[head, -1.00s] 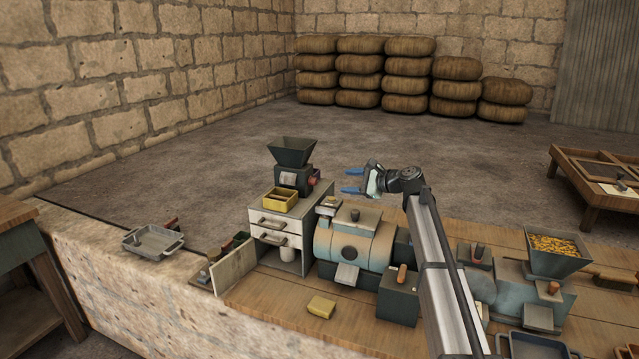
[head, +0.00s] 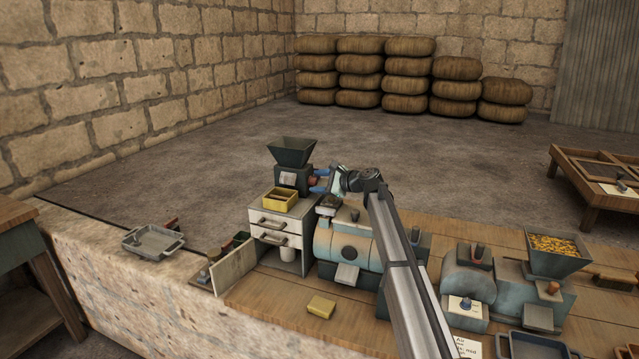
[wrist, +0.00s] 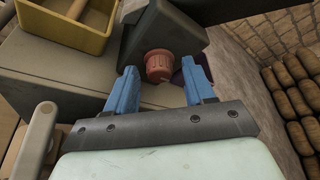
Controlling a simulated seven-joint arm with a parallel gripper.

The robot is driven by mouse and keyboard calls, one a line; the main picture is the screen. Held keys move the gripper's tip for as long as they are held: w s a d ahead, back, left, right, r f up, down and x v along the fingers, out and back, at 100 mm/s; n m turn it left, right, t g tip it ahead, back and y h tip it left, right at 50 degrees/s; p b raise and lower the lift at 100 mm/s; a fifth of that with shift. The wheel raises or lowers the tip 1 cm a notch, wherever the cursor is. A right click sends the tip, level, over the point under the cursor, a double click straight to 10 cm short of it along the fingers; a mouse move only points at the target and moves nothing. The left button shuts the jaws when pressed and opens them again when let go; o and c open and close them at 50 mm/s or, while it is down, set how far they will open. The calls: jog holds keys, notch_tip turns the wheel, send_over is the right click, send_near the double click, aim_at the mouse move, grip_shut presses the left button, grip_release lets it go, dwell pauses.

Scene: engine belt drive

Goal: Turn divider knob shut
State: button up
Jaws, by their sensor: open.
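A red ribbed knob (wrist: 159,66) sticks out of the side of the dark hopper machine (wrist: 165,35), which also shows in the head view (head: 292,178) on top of the white drawer cabinet (head: 268,222). In the head view the knob is mostly hidden by my fingers. My gripper (wrist: 164,88) is open, with its two blue fingers pointing at the knob. In the wrist view the knob appears between and just beyond the fingertips. I cannot tell whether either finger touches it.
A yellow tray (wrist: 72,22) sits on the cabinet top beside the machine. A blue drum machine (head: 342,240) stands right of the cabinet, under my arm. A grey lever handle (wrist: 38,130) stands near my gripper's left. A yellow block (head: 321,307) lies on the bench front.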

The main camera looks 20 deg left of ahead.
grip_shut()
dwell(0.5)
jog(key=shift+f+n+t, duration=0.1)
jog(key=shift+n+t, duration=0.5)
jog(key=shift+n, duration=0.6)
grip_release()
